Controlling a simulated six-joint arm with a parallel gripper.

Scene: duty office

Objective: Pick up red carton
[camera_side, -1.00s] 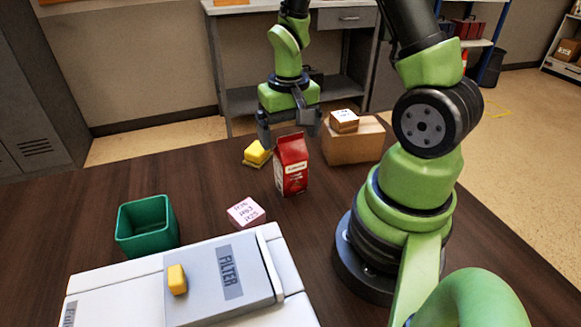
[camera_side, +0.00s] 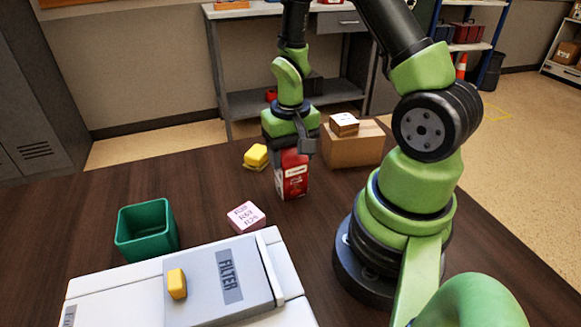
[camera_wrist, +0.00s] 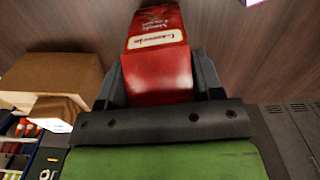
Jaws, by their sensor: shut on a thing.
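The red carton (camera_side: 293,182) stands upright on the dark wooden table (camera_side: 215,183), with a white label on its front. My gripper (camera_side: 291,150) is directly above it, pointing down, with its jaws around the carton's upper part. In the wrist view the red carton (camera_wrist: 158,60) sits between the two dark fingers (camera_wrist: 160,80), which are shut on it. The carton's top is hidden by my gripper in the side view.
A cardboard box (camera_side: 353,146) with a small box (camera_side: 344,124) on it stands close at right. A yellow object (camera_side: 256,156) lies at left. Nearer are a pink note cube (camera_side: 246,216), a green bin (camera_side: 146,230) and a white machine (camera_side: 120,285) marked FILTER.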

